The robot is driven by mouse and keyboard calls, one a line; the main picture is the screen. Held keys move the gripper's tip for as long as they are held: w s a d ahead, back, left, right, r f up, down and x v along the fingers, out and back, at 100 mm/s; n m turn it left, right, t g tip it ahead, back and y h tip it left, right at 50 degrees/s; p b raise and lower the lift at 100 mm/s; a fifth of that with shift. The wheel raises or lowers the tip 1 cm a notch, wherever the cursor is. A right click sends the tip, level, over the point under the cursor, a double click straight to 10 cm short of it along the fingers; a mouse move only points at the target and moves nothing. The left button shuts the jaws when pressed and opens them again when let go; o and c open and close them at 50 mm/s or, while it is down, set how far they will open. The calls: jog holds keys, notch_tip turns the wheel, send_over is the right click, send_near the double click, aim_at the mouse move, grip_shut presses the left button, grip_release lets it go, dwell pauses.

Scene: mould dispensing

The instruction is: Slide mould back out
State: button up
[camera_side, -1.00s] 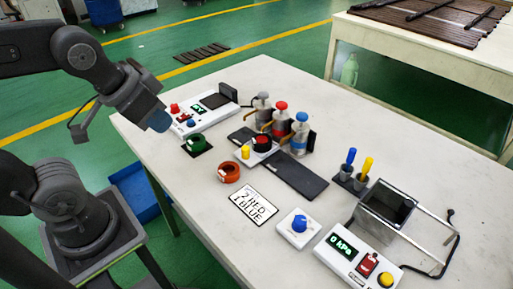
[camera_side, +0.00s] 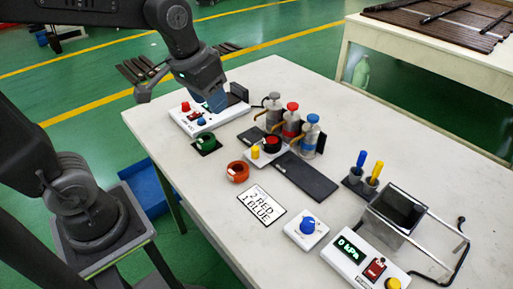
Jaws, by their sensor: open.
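I cannot tell for certain which part is the mould. A green ring-shaped cup (camera_side: 205,141) stands on a black pad at the table's left. An orange-red ring-shaped cup (camera_side: 237,172) stands right of it and nearer the camera. A dark flat strip (camera_side: 306,179) lies in front of the three pump bottles. My gripper (camera_side: 216,100) is over the white scale box (camera_side: 182,119) at the far left of the table, its blue end pointing down. It hides part of the scale. The fingertips are hard to make out; nothing shows held.
Grey, red (camera_side: 291,120) and blue-capped bottles stand mid-table behind a white button box (camera_side: 256,159). An order card (camera_side: 262,203), blue-knob box (camera_side: 307,229), 0 kPa box (camera_side: 350,262) and open-topped metal box (camera_side: 398,211) fill the front right. The far right tabletop is clear.

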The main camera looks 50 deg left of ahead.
jog(key=shift+o, duration=0.2)
jog(key=w+a+f+n+g, duration=0.1)
jog(key=w+f, duration=0.3)
jog(key=w, duration=0.4)
jog(key=shift+w+g, duration=0.25)
jog(key=shift+g, duration=0.35)
jog(key=g, duration=0.1)
send_near(255, 148)
jog(key=shift+n, duration=0.3)
notch_tip(255, 148, down, 10)
jog(key=shift+w+f, duration=0.1)
jog(key=shift+w, duration=0.05)
jog(key=shift+c, duration=0.4)
grip_shut()
